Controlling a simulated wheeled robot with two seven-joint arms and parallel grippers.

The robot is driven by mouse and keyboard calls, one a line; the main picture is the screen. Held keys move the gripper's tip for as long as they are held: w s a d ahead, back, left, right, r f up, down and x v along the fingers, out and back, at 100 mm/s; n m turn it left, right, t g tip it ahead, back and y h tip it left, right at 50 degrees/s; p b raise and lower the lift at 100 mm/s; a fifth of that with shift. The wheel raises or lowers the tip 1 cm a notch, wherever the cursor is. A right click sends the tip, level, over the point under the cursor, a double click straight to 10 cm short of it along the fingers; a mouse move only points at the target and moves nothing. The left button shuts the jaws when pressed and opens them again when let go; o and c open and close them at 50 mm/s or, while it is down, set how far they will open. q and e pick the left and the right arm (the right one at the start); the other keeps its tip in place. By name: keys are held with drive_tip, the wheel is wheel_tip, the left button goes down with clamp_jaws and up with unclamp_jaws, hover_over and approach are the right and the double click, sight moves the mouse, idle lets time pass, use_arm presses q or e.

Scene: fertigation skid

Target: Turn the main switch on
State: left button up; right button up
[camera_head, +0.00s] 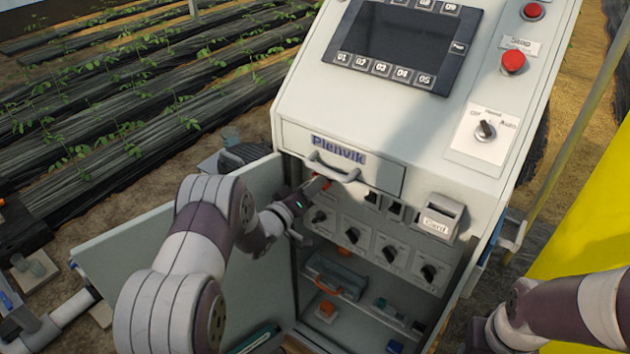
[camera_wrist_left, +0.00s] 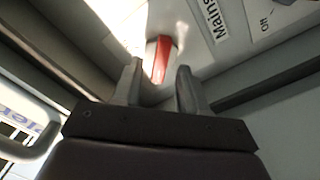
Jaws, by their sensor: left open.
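The main switch's red handle (camera_wrist_left: 160,58) shows in the left wrist view, beside a label (camera_wrist_left: 212,18) reading "Mains" and an On/Off marking. In the head view, a bit of red (camera_head: 325,182) shows at the upper left of the open cabinet, mostly hidden by my left gripper (camera_head: 311,189). In the left wrist view, my left gripper (camera_wrist_left: 158,80) is open, its fingertips at either side of the handle's lower end. I cannot tell whether they touch it. The switch's position is unclear. My right arm is at the lower right; its gripper is not in view.
The cabinet door (camera_head: 130,240) stands open to the left. A drawer handle (camera_head: 333,168) juts out just above my left gripper. Several black knobs (camera_head: 352,236) sit below. The sloping panel above has a red stop button (camera_head: 513,62) and a rotary selector (camera_head: 485,130).

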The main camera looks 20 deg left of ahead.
use_arm(q)
drive_tip(key=shift+x, duration=1)
clamp_jaws()
drive_tip(key=shift+s+d+f+m+b, duration=0.1)
drive_tip(key=shift+m+b, duration=2.5)
drive_tip(key=shift+m, duration=0.4)
drive_tip(key=shift+s+d+r+m+b, duration=0.1)
drive_tip(key=shift+d+m+b, duration=0.05)
drive_tip(key=shift+m+b, duration=2.7)
drive_tip(key=shift+d+f+m+b, duration=0.1)
drive_tip(key=shift+m+b, duration=2.3)
drive_tip(key=shift+m, duration=0.75)
